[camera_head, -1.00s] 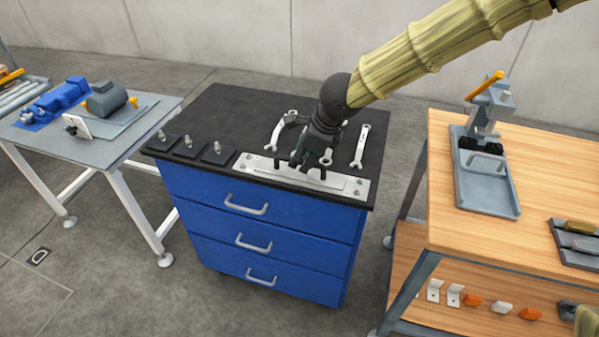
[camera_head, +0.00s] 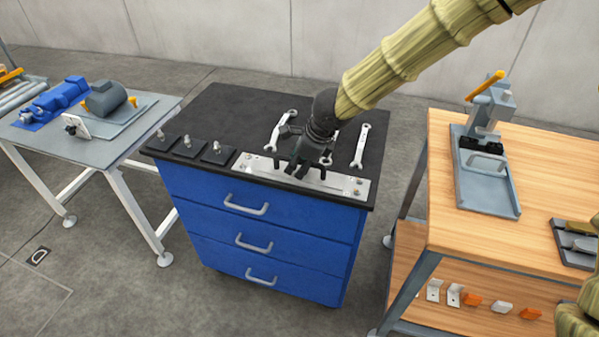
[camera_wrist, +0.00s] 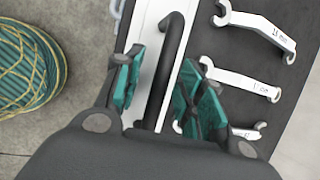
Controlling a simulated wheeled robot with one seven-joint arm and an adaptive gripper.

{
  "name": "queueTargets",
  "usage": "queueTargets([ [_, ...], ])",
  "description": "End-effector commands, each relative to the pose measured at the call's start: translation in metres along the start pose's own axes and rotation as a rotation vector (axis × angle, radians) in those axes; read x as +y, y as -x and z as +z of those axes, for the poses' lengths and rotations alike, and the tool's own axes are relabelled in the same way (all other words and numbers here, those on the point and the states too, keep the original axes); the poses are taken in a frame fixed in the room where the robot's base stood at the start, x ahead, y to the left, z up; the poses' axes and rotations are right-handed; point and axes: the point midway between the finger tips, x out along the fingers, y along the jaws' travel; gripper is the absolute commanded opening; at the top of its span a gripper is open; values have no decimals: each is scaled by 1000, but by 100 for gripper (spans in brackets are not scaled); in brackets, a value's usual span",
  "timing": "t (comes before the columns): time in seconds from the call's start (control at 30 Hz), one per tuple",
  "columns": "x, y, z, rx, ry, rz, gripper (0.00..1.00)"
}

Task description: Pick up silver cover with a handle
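The silver cover (camera_head: 346,184) lies flat along the front edge of the black top of the blue drawer cabinet. Its black handle shows in the wrist view (camera_wrist: 168,65), running lengthwise over the pale plate (camera_wrist: 184,38). My gripper (camera_head: 297,170) is over the middle of the cover, pointing down. In the wrist view my gripper (camera_wrist: 160,88) is open, with a teal-padded finger on each side of the handle. Gaps show between the pads and the handle. In the head view my gripper hides most of the handle.
Several wrenches (camera_head: 362,146) lie behind the cover on the cabinet top (camera_head: 240,108). Small dark blocks with pins (camera_head: 189,147) stand at its left. A wooden workbench (camera_head: 470,240) with a press (camera_head: 488,125) stands right; a grey table (camera_head: 85,145) with blue machinery stands left.

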Motion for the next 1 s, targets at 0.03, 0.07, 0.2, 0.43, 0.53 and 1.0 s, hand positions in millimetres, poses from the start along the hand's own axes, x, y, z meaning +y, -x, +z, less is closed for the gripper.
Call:
queueTargets([
  [0.03,0,0,0,0,-1,0,39],
  [0.07,0,0,0,0,-1,0,34],
  [0.2,0,0,0,0,0,0,8],
  [0.43,0,0,0,0,0,0,0],
  [0.53,-1,1,1,-2,1,-1,0],
  [1.0,-4,14,7,-4,-1,-2,0],
])
